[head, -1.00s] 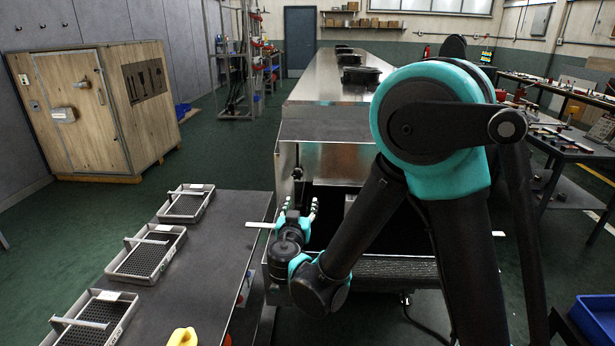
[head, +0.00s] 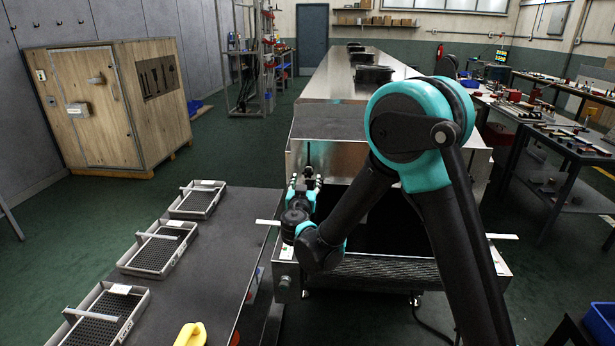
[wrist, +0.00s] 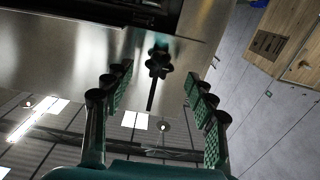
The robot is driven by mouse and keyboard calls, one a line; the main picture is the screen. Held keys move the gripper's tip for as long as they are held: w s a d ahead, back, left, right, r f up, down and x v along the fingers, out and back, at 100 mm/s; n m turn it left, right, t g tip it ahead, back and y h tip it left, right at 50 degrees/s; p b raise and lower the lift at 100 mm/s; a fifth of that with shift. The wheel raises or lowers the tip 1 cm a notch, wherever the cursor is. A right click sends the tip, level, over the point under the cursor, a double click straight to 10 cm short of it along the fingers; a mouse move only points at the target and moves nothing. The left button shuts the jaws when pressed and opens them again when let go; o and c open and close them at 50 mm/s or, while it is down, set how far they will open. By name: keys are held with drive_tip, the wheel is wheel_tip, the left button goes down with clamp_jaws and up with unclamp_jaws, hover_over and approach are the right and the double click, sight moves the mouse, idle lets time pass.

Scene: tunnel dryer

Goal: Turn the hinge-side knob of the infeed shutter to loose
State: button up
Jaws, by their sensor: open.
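The knob is a black lobed star knob (wrist: 158,64) on the shiny steel face of the infeed end of the dryer, with a dark slot or stem below it. In the wrist view it lies ahead, between and beyond my fingertips. My gripper (wrist: 160,88) is open and empty, its green-padded fingers on either side of the knob, apart from it. In the head view my gripper (head: 304,184) is in front of the steel face (head: 325,158) at the dryer's left corner. My wrist partly hides that corner.
Mesh trays (head: 158,249) stand on a dark table (head: 215,265) at the left, with a yellow object (head: 190,335) at its front. The infeed belt (head: 385,268) lies below my arm. A wooden cabinet (head: 110,110) stands far left.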

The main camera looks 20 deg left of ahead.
sight(308, 174)
drive_tip(key=shift+x, duration=1.95)
drive_tip(key=shift+c, duration=0.3)
drive_tip(key=c, duration=1.1)
